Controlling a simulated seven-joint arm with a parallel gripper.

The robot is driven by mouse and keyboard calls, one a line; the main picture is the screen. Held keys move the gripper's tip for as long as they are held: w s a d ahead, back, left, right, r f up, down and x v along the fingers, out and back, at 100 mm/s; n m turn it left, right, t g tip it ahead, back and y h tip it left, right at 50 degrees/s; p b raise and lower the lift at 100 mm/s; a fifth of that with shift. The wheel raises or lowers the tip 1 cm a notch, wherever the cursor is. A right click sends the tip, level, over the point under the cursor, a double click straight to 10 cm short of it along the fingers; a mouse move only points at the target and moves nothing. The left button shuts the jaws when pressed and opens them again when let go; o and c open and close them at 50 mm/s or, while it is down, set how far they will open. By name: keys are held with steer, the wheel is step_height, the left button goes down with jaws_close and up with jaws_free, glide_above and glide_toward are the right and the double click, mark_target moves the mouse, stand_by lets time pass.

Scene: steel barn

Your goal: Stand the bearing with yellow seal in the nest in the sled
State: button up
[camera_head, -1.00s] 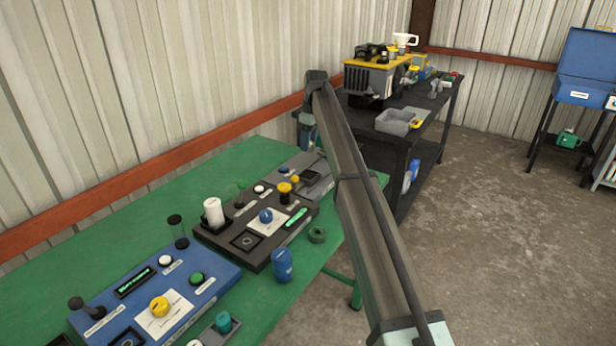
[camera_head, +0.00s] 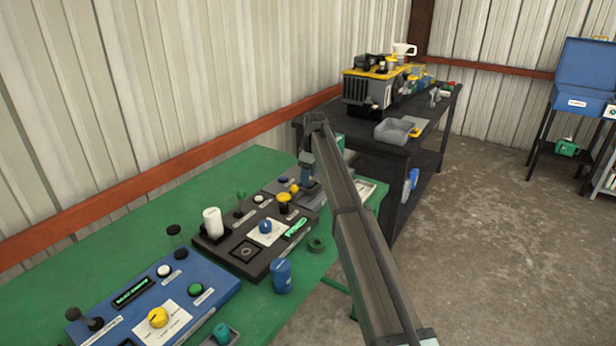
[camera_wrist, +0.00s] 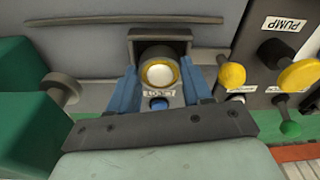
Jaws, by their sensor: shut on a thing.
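The bearing with yellow seal (camera_wrist: 160,75) shows in the wrist view as a yellow ring with a pale round middle. My gripper (camera_wrist: 160,88) has a blue finger on each side of it and is shut on it. Just beyond it is a dark open-topped frame (camera_wrist: 160,35), apparently the sled with its nest. The bearing overlaps this frame in the picture; I cannot tell whether it is seated. In the head view my gripper (camera_head: 307,182) is low over the grey panel (camera_head: 280,184) at the far end of the green table; the bearing cannot be made out there.
A black panel (camera_head: 218,246) with knobs and a blue panel (camera_head: 210,291) stand nearer on the table. A yellow knob (camera_wrist: 231,76) is close right of my fingers. A green block (camera_wrist: 30,130) is at left. A blue can (camera_head: 282,276) and green ring (camera_head: 317,245) are near the edge.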

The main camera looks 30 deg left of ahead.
mark_target(312, 180)
steer(key=shift+f, duration=0.15)
steer(key=o, duration=1.2)
step_height(312, 180, up, 12)
steer(key=d, duration=0.1)
steer(key=shift+d, duration=0.2)
steer(key=shift+w, duration=0.1)
